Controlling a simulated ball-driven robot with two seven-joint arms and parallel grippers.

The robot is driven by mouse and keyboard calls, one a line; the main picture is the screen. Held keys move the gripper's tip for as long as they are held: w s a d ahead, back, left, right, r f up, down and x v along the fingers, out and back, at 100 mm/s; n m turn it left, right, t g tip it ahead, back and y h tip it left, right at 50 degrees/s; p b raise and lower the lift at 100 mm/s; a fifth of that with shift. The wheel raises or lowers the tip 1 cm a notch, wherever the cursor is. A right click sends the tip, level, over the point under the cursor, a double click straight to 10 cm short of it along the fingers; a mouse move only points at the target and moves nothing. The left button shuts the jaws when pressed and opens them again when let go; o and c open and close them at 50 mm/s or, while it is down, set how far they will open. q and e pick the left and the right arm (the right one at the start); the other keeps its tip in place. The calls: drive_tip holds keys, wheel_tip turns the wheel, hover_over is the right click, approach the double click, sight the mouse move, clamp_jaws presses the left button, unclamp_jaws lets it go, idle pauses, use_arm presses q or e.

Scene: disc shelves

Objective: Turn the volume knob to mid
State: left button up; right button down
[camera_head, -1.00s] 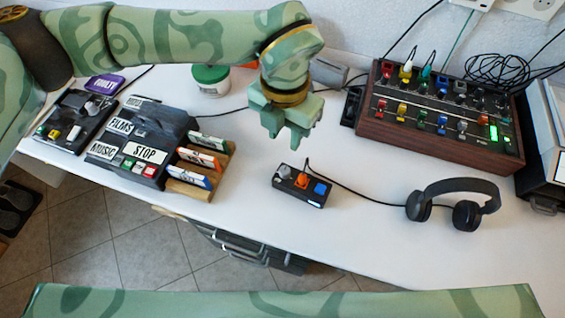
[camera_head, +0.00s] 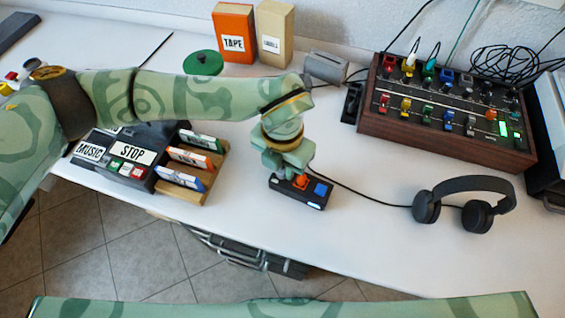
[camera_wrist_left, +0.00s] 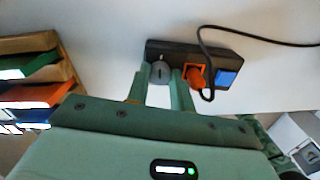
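A small black control box (camera_head: 313,205) lies on the white table, and it also shows in the wrist view (camera_wrist_left: 196,57). It carries a grey round knob (camera_wrist_left: 160,72), an orange control (camera_head: 300,182) and a blue button (camera_head: 320,190). I take the grey knob to be the volume knob. My left gripper (camera_head: 277,173) is right over the box's left end and hides the knob in the head view. In the wrist view its two fingers (camera_wrist_left: 160,76) stand apart, one on each side of the knob; firm contact is not visible. My right gripper is out of view.
Headphones (camera_head: 465,205) lie to the right. A wooden-sided mixer (camera_head: 440,130) stands at the back right. A cable runs from the box towards the headphones.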

sight(282, 170)
use_arm(q)
clamp_jaws()
drive_tip(key=shift+r+m+p, duration=0.15)
drive_tip(key=shift+m+p, duration=0.35)
drive_tip(key=shift+m, duration=0.1)
drive_tip(key=shift+o, duration=2.1)
unclamp_jaws()
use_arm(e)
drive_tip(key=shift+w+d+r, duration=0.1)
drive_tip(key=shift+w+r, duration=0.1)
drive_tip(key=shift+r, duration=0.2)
